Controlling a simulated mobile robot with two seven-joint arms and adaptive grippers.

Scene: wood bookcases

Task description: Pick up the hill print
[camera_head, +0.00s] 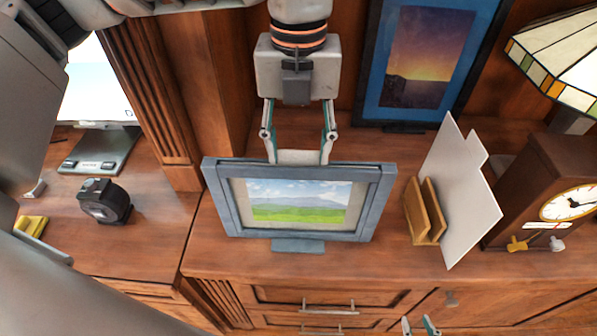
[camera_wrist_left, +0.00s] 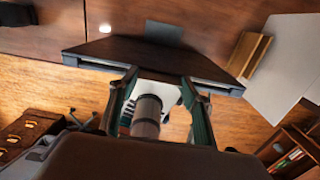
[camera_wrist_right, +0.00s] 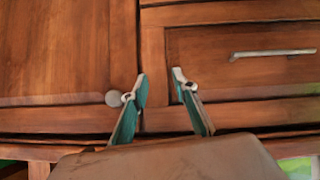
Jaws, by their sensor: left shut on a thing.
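The hill print (camera_head: 297,203) is a landscape picture of green hills under a blue sky in a grey-blue frame. It is upright over the cabinet top, and I cannot tell whether its foot (camera_head: 298,245) touches the wood. My left gripper (camera_head: 298,160) is at the middle of its top edge, shut on it from above, with a pale piece between the fingertips. In the left wrist view, the dark frame (camera_wrist_left: 100,52) lies just beyond the fingers. My right gripper (camera_head: 421,326) is open and empty in front of the cabinet; its fingers also show in the right wrist view (camera_wrist_right: 160,84).
A napkin-like wooden holder (camera_head: 426,212) with white sheets (camera_head: 462,195) stands right of the print. A clock (camera_head: 535,195), lamp (camera_head: 562,60) and blue-framed sunset picture (camera_head: 425,60) are beyond. A black tape measure (camera_head: 104,202) sits left, past a wooden post (camera_head: 170,100).

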